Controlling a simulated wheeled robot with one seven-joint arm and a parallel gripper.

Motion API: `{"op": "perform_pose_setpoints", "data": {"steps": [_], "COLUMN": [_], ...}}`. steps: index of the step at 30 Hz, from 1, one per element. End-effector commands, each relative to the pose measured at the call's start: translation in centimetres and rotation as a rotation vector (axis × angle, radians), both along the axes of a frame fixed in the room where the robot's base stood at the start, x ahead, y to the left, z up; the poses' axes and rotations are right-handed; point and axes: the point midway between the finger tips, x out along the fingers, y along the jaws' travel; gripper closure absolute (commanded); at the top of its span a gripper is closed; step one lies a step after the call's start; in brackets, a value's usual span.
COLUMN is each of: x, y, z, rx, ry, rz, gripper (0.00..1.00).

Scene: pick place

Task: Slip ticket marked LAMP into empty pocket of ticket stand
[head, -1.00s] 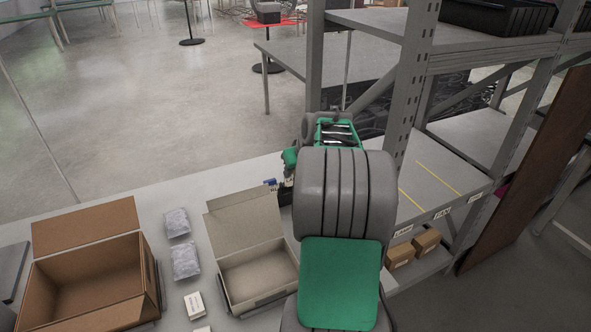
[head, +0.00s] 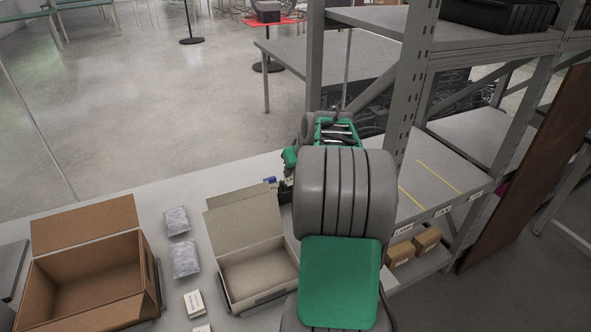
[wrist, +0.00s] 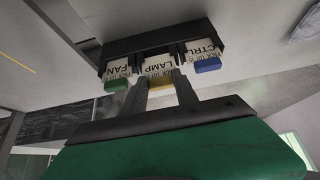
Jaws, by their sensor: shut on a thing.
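The black ticket stand (wrist: 115,48) shows in the wrist view above my gripper. The FAN ticket (wrist: 118,70) with a green end is in its left pocket, and the CTRL ticket (wrist: 203,50) with a blue end is in its right pocket. My gripper (wrist: 161,82) is shut on the LAMP ticket (wrist: 158,67), which has a yellow end. That ticket is lined up at the middle pocket and sits slightly further out than its neighbours. How deep it is in the pocket cannot be told. In the head view my arm hides most of the stand (head: 285,192).
On the pale table stand an open brown carton (head: 95,285), an open grey-beige box (head: 255,275) and two grey bags (head: 185,258). Small white boxes (head: 195,303) lie between. A grey metal shelf (head: 430,180) with small cartons (head: 427,240) stands close on the right.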

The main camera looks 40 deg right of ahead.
Motion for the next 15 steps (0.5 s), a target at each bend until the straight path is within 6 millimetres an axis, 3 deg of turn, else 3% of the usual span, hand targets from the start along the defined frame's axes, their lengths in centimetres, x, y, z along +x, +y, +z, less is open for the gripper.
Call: {"op": "perform_pose_setpoints", "data": {"steps": [15], "x": [0.0], "y": [0.0], "z": [-1.2], "rx": [0.0], "ry": [0.0], "rz": [0.0], "gripper": [0.97]}}
